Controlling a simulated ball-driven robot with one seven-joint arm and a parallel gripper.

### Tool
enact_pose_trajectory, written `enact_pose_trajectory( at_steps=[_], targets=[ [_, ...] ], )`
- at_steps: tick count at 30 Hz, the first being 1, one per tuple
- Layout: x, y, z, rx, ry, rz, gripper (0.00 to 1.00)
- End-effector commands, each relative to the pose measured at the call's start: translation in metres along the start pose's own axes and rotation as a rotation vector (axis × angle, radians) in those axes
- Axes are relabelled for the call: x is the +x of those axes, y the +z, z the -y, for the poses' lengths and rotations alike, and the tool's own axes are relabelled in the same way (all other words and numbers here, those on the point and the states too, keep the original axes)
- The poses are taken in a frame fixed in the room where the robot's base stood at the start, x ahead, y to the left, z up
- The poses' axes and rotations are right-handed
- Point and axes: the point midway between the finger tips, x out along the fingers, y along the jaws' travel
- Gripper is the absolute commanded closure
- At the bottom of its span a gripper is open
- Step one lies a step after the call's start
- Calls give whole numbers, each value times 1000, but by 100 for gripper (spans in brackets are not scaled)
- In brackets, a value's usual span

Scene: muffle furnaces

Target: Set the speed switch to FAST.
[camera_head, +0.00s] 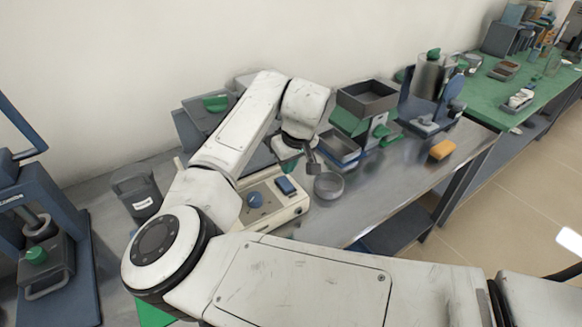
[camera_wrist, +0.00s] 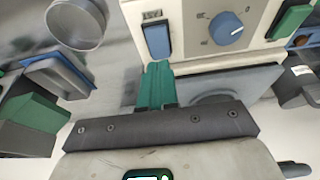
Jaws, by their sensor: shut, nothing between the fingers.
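A cream control box (camera_head: 275,212) stands on the metal bench, and its face shows in the wrist view (camera_wrist: 192,54). It carries a blue rocker switch (camera_wrist: 157,38), also visible in the head view (camera_head: 286,186), and a round blue knob (camera_wrist: 226,28) with small marks around it. A small label sits by the rocker, but I cannot read it, and which setting is on is unclear. My gripper (camera_wrist: 159,68) is shut and empty, its green fingertips close to the rocker's near end. I cannot tell whether they touch it.
A round grey metal dish (camera_head: 328,185) stands just right of the box. A green part (camera_wrist: 290,22) is at the wrist view's upper right. A dark open tray (camera_head: 368,97) and a blue-framed device (camera_head: 428,115) stand behind. An orange block (camera_head: 442,149) lies farther right, with bare bench around it.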

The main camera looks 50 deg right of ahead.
Motion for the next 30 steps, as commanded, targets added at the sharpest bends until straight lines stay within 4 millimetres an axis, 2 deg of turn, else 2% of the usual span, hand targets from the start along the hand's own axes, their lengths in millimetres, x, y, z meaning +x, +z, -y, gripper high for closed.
enact_pose_trajectory(
  at_steps=[6,12,18,30],
  targets=[
    [-48,11,0,2,3,-4,100],
    [-80,17,0,2,3,-3,100],
    [-95,20,0,0,0,-2,100],
    [-96,21,0,1,0,-1,100]
  ],
)
